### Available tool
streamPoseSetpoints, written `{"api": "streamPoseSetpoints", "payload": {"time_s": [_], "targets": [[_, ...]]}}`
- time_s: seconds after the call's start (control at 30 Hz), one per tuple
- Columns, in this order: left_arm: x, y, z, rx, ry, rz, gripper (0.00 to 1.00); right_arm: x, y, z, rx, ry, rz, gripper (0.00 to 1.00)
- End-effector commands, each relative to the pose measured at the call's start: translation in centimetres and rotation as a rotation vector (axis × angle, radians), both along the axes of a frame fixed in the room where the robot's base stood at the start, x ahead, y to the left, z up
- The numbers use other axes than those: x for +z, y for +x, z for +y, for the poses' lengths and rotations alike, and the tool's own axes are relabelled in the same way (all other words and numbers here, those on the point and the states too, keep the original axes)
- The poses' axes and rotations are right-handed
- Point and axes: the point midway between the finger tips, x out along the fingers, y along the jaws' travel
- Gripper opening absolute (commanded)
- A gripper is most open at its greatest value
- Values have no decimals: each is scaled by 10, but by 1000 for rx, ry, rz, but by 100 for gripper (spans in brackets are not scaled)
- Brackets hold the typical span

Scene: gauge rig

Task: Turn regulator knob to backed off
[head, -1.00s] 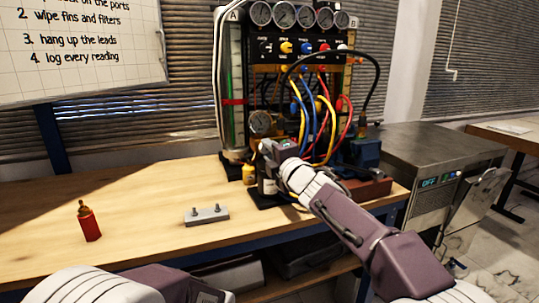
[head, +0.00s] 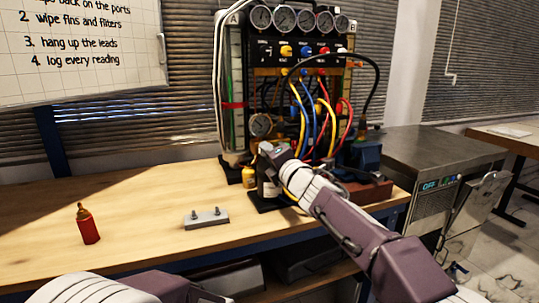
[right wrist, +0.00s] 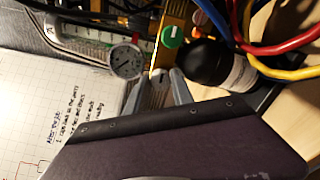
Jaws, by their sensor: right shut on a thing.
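The rig panel (head: 262,50) stands at the back of the workbench, with its regulator area low at the front, mostly hidden by my right arm in the head view. In the right wrist view a round green knob (right wrist: 173,36) with a pale mark sits on a yellow upright, right by my fingertips. In the head view the right gripper (head: 268,150) is in front of the rig's lower part. My left gripper is out of view.
A small gauge (head: 260,125) is beside the right gripper. A dark bottle (head: 268,187) stands close below it. Yellow, blue and red hoses (head: 325,115) hang near. A red bottle (head: 88,224) and a grey block (head: 206,218) stand on the open bench at left.

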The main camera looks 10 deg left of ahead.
Motion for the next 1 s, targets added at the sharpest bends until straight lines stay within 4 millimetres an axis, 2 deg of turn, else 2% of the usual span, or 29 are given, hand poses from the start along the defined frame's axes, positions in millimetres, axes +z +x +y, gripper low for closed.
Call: {"api": "streamPoseSetpoints", "payload": {"time_s": [0.17,0.2,0.23,0.27,0.63,0.83,1.0], "targets": [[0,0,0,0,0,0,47,-1,0,0,0,-3,1,0],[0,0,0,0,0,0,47,-1,0,0,0,-2,1,39],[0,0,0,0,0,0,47,-1,0,0,0,-2,1,48],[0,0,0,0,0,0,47,-1,0,0,0,-2,1,50],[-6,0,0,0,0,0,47,-2,-5,-4,0,0,0,50],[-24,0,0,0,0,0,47,-4,-36,-28,-1,0,0,50],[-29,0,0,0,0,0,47,-2,-62,-47,0,0,0,50]]}}
